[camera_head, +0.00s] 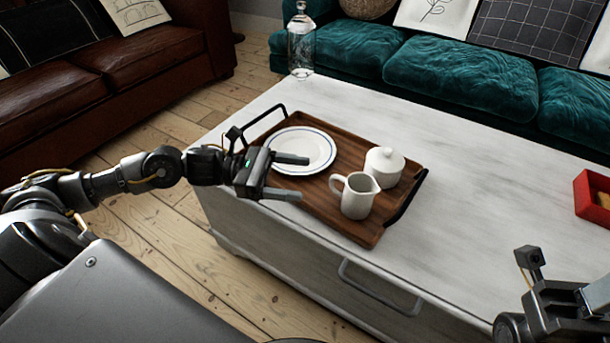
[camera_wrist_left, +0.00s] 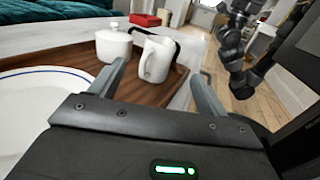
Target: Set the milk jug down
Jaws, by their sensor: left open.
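The white milk jug (camera_head: 358,196) stands upright on the wooden tray (camera_head: 345,231), near its front right part. It also shows in the left wrist view (camera_wrist_left: 156,60), beyond my fingers. My left gripper (camera_head: 300,178) is open and empty, to the left of the jug and apart from it. Its fingers point toward the jug, one to each side in the left wrist view (camera_wrist_left: 160,88). Of my right arm, only a part shows at the lower right of the head view; its fingertips are not visible there.
A white plate with a blue rim (camera_head: 302,150) and a lidded white pot (camera_head: 384,167) share the tray. A glass bottle (camera_head: 301,42) stands at the white table's far left corner. A red box (camera_head: 592,198) sits at the right. The table (camera_head: 480,190) between tray and box is clear.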

